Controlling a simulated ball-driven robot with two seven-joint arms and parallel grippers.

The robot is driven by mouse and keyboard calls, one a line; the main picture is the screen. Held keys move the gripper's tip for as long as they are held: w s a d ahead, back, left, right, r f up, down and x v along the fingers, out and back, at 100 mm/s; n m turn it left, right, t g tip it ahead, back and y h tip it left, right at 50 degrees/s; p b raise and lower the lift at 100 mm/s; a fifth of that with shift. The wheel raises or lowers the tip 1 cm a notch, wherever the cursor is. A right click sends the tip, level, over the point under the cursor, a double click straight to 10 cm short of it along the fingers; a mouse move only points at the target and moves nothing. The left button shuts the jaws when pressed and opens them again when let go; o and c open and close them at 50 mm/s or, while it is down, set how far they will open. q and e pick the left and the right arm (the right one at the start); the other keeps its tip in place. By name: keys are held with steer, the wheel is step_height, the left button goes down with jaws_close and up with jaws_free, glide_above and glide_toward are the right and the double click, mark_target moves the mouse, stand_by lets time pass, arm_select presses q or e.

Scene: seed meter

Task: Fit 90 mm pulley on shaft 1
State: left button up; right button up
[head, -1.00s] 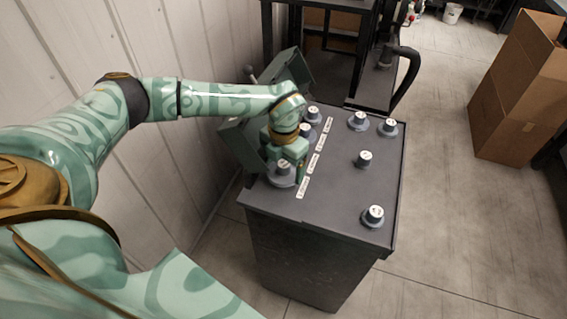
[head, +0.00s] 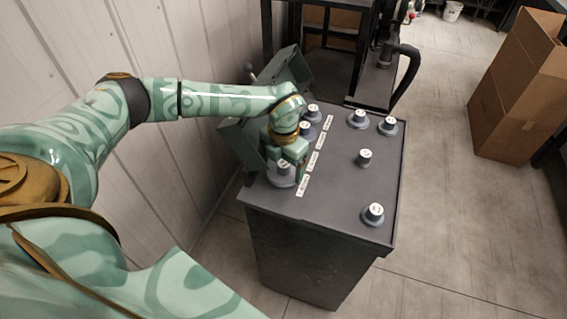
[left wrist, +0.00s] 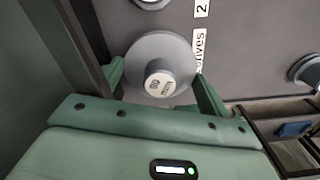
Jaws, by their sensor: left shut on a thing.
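My left gripper (head: 285,163) is over the near left part of the grey cabinet top and is shut on a grey stepped pulley (head: 282,180). In the left wrist view the pulley (left wrist: 172,50) has a wide round flange and a white-capped hub, with the green fingers (left wrist: 160,88) on either side. Its cap lettering is upside down and too small to read surely. I cannot tell whether the pulley is clear of the top. No shaft can be made out as shaft 1. My right gripper is not in view.
Several other grey pulleys with white caps stand on the cabinet top (head: 335,205), one at the near right (head: 373,214). White label strips (head: 303,186) run along it. An open green housing (head: 240,146) is on the left, by the wall. Cardboard boxes (head: 515,90) stand at right.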

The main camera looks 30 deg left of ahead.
arm_select(q)
steer(key=shift+f, duration=0.9)
steer(key=o, duration=1)
steer(key=shift+o, duration=0.2)
step_height(320, 180, up, 16)
steer(key=p, duration=0.2)
steer(key=shift+d+r+p, duration=0.15)
steer(key=shift+p, duration=0.2)
